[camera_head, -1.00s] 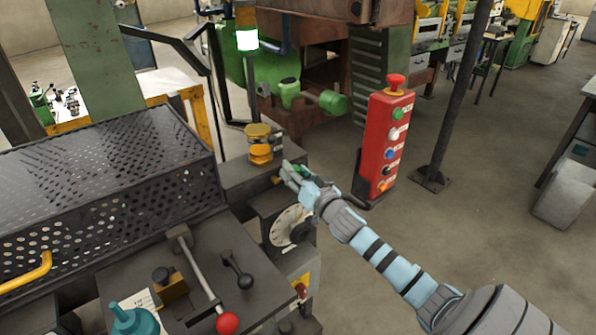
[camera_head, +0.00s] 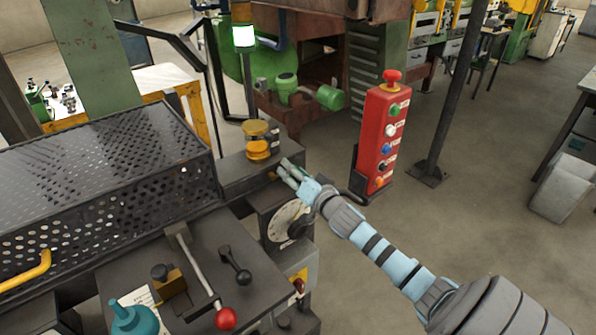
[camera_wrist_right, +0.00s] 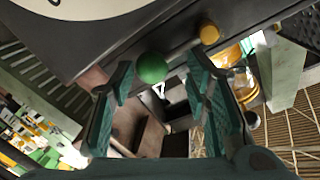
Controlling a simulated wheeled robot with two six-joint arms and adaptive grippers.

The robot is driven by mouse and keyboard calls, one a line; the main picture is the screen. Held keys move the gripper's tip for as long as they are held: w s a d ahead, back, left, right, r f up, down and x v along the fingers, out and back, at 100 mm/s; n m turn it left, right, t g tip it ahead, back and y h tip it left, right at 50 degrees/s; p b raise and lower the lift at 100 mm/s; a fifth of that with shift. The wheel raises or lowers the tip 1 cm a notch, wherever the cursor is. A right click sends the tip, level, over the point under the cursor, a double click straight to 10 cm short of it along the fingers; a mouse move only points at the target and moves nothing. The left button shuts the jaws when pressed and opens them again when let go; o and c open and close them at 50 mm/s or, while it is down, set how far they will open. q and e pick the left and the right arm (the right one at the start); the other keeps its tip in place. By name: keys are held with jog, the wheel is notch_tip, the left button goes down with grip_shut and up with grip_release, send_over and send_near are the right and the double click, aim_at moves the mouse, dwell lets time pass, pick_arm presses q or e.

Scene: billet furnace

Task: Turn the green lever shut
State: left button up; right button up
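The green lever's round knob (camera_wrist_right: 152,68) shows in the right wrist view, beside the tip of the left-hand finger and in line with the gap. My right gripper (camera_wrist_right: 165,82) is open, with a wide gap between its teal fingers. I cannot tell whether a finger touches the knob. In the head view the right gripper (camera_head: 285,171) reaches in from the right to the dark machine block, above the round dial (camera_head: 284,221). The knob cannot be made out there. My left gripper is not in view.
A red button post (camera_head: 381,138) stands right of my right gripper. Yellow round parts (camera_head: 257,148) sit on the block just left of it. A red-knobbed lever (camera_head: 226,318) and a perforated cover (camera_head: 100,180) lie to the left. Open floor (camera_head: 480,230) is at right.

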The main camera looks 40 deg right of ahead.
jog(key=o, duration=0.3)
jog(key=shift+s+f, duration=0.15)
jog(key=shift+f, duration=0.35)
jog(key=shift+o, duration=0.2)
jog(key=shift+a+r, duration=0.1)
jog(key=shift+a, duration=0.05)
jog(key=shift+r, duration=0.1)
jog(key=s+a+r, duration=0.1)
jog(key=s+a, duration=0.1)
jog(key=s, duration=0.9)
jog(key=shift+s, duration=0.25)
jog(key=shift+r, duration=0.1)
